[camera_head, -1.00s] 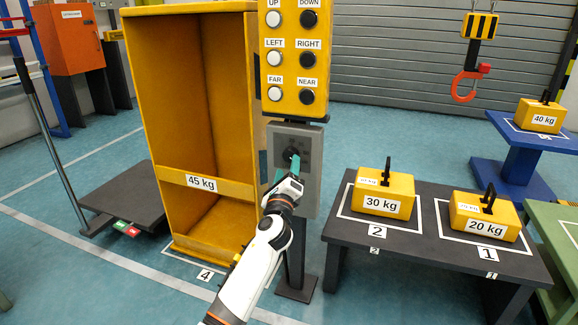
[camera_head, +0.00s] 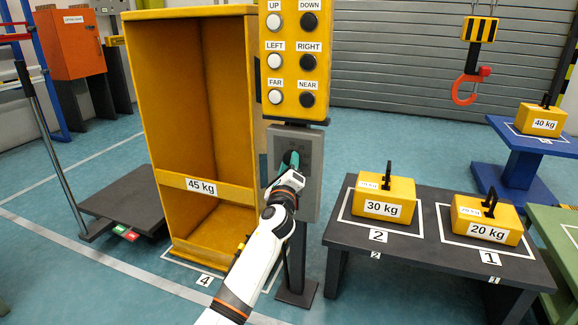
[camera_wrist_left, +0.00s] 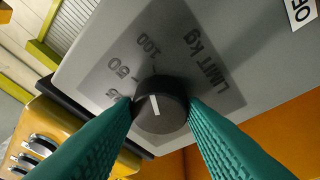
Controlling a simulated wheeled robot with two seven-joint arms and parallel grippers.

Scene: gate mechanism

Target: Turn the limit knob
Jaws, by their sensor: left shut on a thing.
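In the head view my left gripper (camera_head: 289,161) reaches the grey box (camera_head: 313,185) on the post below the yellow button panel. There the fingers and wrist hide most of the knob. My right gripper is not in view.
The yellow button panel (camera_head: 292,100) is right above the grey box. A tall yellow 45 kg bin (camera_head: 180,100) stands close on the left. A dark table (camera_head: 430,240) with 30 kg and 20 kg weights stands on the right. A hook (camera_head: 465,88) hangs at the back right.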

